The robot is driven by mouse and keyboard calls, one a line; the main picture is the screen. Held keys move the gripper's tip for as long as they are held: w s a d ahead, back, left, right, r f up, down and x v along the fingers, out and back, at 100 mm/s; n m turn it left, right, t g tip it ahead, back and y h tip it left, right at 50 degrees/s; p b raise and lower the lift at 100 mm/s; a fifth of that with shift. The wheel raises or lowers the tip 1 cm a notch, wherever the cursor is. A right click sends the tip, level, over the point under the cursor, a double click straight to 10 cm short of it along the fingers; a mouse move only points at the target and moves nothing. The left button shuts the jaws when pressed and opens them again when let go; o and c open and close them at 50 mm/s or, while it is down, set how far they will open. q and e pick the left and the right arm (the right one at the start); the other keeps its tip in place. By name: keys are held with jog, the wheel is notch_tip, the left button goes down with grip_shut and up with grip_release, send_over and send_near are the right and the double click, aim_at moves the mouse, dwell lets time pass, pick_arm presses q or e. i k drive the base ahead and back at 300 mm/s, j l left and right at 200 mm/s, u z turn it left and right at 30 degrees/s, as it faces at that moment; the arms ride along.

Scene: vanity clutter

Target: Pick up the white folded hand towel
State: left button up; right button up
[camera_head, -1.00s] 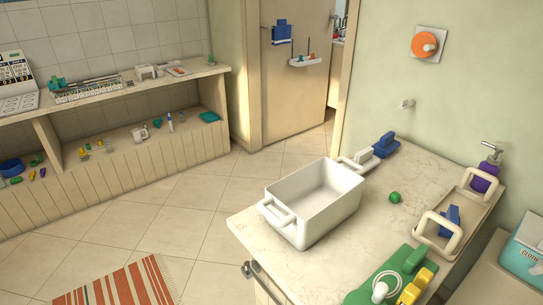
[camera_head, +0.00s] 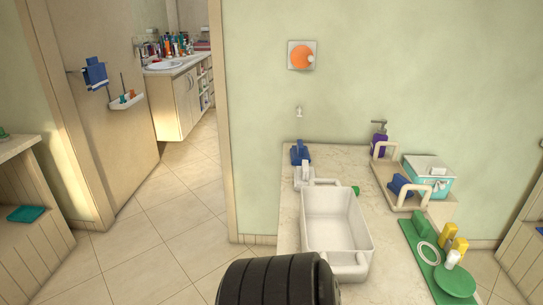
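I cannot make out a white folded hand towel for certain in this view. A small pale item (camera_head: 304,177) lies beside a blue object (camera_head: 300,153) at the back left of the counter, but its form is too small to tell. A blue towel (camera_head: 95,75) hangs on the door at the left. A teal folded cloth (camera_head: 26,214) lies on the low shelf at the far left. Neither my left nor my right gripper shows.
A white open bin (camera_head: 336,220) stands on the marble counter (camera_head: 290,205). Right of it are a tray (camera_head: 385,168) with looped handles, a purple pump bottle (camera_head: 379,143), a tissue box (camera_head: 428,178) and a green mat (camera_head: 424,262). A doorway leads to a sink counter (camera_head: 172,66). The tiled floor (camera_head: 160,235) looks clear.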

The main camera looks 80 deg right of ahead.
aim_at(305, 174)
jog(key=i+l+z, duration=0.1)
jog(key=i+z, duration=0.6)
jog(key=z, duration=0.15)
jog(key=i+z, duration=0.45)
jog(key=i+j+z, duration=0.25)
jog(key=z, duration=0.15)
